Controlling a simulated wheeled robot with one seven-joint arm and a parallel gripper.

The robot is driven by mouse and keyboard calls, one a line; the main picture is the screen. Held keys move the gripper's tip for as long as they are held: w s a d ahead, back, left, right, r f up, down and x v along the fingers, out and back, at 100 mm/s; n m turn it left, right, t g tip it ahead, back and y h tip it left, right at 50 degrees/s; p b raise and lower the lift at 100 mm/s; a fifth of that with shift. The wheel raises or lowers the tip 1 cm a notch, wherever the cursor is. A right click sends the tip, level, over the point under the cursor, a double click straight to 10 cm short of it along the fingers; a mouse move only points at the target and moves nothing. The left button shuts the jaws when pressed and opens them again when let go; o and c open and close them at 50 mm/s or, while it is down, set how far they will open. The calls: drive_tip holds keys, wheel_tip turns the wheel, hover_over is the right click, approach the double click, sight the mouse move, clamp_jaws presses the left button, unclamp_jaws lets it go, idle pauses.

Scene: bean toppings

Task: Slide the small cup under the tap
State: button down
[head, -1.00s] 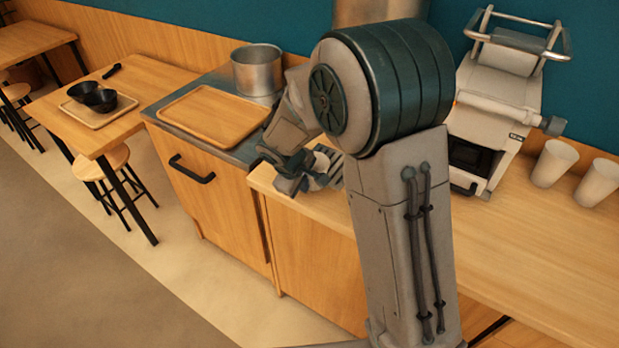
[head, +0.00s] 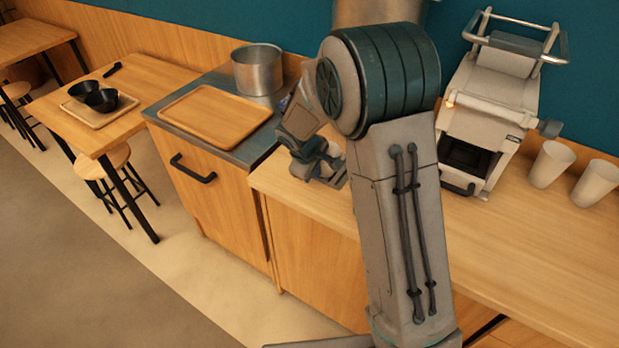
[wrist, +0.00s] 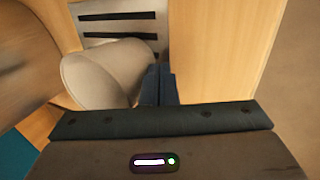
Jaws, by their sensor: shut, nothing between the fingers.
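A small off-white cup (wrist: 105,72) is in the wrist view, just left of my gripper (wrist: 158,82), whose dark fingers are shut with nothing between them. The cup is beside the fingers, very close to them; I cannot tell if they touch. A pale plate with dark slots (wrist: 118,17) lies beyond the cup; I cannot tell whether the cup stands on it. In the head view my gripper (head: 333,178) is low over the counter's left end, and my arm hides most of that spot. The tap cannot be made out.
A grey machine (head: 490,110) and two pale cups (head: 551,163) (head: 595,183) stand on the wooden counter (head: 530,260) to the right. A metal pot (head: 257,72) and a wooden tray (head: 215,118) are on the unit to the left. A metal cylinder (head: 375,12) shows behind my arm.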

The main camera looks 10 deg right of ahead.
drive_tip(key=shift+w+d, duration=0.55)
drive_tip(key=shift+w, duration=0.1)
drive_tip(key=shift+s+a+f+b, duration=0.1)
drive_tip(key=shift+s+a+b, duration=0.45)
drive_tip(key=shift+s+a, duration=0.45)
drive_tip(key=shift+s, duration=0.25)
wheel_tip(320, 180, up, 10)
drive_tip(key=p, duration=0.6)
